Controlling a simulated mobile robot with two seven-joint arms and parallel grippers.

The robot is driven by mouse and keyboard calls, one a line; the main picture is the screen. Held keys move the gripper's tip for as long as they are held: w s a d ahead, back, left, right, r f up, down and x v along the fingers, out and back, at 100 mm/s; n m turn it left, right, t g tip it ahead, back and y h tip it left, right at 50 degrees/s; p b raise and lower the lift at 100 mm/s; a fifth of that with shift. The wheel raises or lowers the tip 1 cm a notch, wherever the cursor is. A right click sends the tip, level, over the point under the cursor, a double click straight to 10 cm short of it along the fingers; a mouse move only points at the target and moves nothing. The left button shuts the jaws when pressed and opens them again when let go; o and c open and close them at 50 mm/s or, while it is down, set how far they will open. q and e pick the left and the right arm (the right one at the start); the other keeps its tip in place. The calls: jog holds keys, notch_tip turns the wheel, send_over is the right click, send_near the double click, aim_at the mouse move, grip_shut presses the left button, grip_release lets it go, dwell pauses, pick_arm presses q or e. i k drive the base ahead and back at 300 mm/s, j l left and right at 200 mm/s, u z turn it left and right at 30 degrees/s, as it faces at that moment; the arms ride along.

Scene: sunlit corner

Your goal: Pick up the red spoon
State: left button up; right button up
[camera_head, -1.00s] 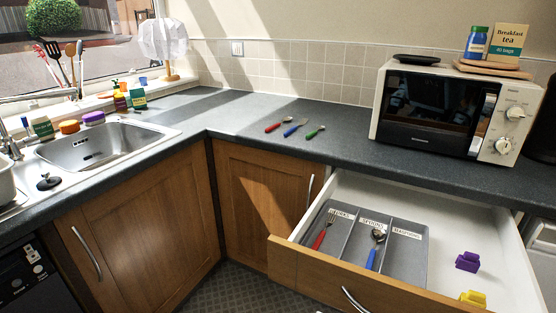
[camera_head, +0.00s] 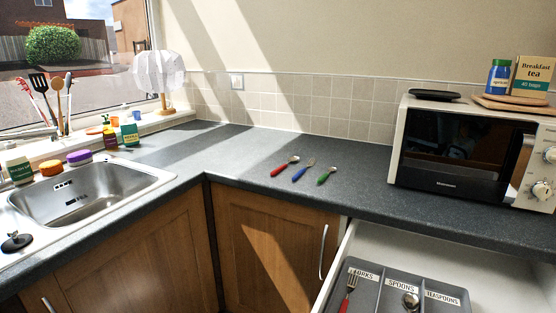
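The red spoon (camera_head: 281,168) lies on the dark countertop near the corner, its handle toward the front left and its metal bowl toward the back right. A blue-handled utensil (camera_head: 301,173) and a green-handled spoon (camera_head: 325,176) lie to its right, apart from it. Neither of my grippers is in view.
The open drawer (camera_head: 344,246) at lower right holds a grey tray (camera_head: 384,298) labelled forks, spoons and teaspoons. A red-handled fork (camera_head: 349,291) and a spoon (camera_head: 411,301) lie in it. A microwave (camera_head: 456,156) stands right, a sink (camera_head: 90,192) left. The counter around the utensils is clear.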

aim_at(294, 158)
jog(key=i+j, duration=0.25)
jog(key=i, duration=0.25)
jog(key=i+j, duration=0.25)
jog(key=i, duration=0.2)
jog(key=z, duration=1.35)
jog(key=j, duration=0.05)
